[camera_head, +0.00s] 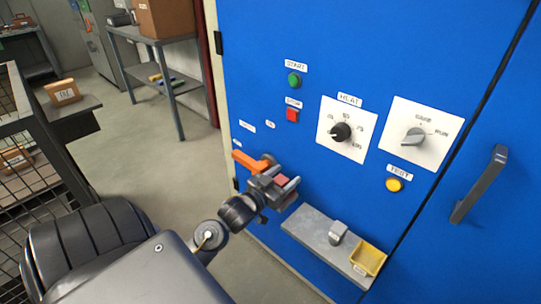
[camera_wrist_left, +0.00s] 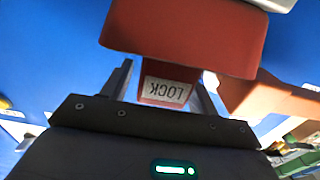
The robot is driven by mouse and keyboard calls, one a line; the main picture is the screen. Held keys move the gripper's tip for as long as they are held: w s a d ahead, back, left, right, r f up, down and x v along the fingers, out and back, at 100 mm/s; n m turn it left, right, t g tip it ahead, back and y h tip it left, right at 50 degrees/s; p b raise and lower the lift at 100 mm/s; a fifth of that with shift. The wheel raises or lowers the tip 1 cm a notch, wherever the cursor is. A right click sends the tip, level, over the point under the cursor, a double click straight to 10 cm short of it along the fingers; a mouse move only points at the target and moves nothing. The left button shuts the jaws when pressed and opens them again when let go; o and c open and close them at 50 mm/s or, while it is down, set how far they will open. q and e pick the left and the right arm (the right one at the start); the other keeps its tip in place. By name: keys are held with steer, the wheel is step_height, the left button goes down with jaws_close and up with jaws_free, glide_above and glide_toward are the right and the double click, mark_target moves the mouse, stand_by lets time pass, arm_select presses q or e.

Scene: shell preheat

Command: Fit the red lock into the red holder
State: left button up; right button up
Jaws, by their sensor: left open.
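In the left wrist view a red piece with a "LOCK" label, the red lock (camera_wrist_left: 168,88), sits between the fingers of my left gripper (camera_wrist_left: 163,84). The fingers are open, one on each side of it. A wider red block (camera_wrist_left: 185,38) lies directly beyond the labelled piece; I cannot tell whether it is part of the lock or the red holder. In the head view my left gripper (camera_head: 277,184) is at the blue cabinet front, beside an orange handle (camera_head: 250,163). Red shows between its fingers (camera_head: 282,180), and the gripper hides most of it. My right gripper is out of view.
The blue cabinet (camera_head: 300,30) carries a heat dial (camera_head: 341,132), a gauge switch (camera_head: 414,137), and green, red and yellow buttons. A grey shelf (camera_head: 315,232) with a yellow bin (camera_head: 368,258) juts out below right of the gripper. Open floor lies left.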

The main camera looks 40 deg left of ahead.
arm_select(q)
steer(key=s, duration=1.2)
steer(key=s+d+f+g, duration=0.1)
steer(key=d+f+g, duration=0.25)
steer(key=f, duration=0.45)
steer(key=s+d+f+g, duration=0.2)
steer(key=f+g, duration=0.2)
steer(key=f, duration=0.4)
steer(key=s+d+f+m+g, duration=0.2)
steer(key=s+d+f+g, duration=0.5)
steer(key=s+d+f, duration=0.2)
steer(key=shift+s+d+f+h, duration=0.15)
steer(key=shift+s+f+h, duration=0.25)
steer(key=shift+f, duration=0.55)
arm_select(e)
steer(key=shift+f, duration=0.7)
arm_select(q)
steer(key=shift+s+g+p, duration=0.1)
steer(key=shift+g+p, duration=0.15)
steer(key=shift+p, duration=0.1)
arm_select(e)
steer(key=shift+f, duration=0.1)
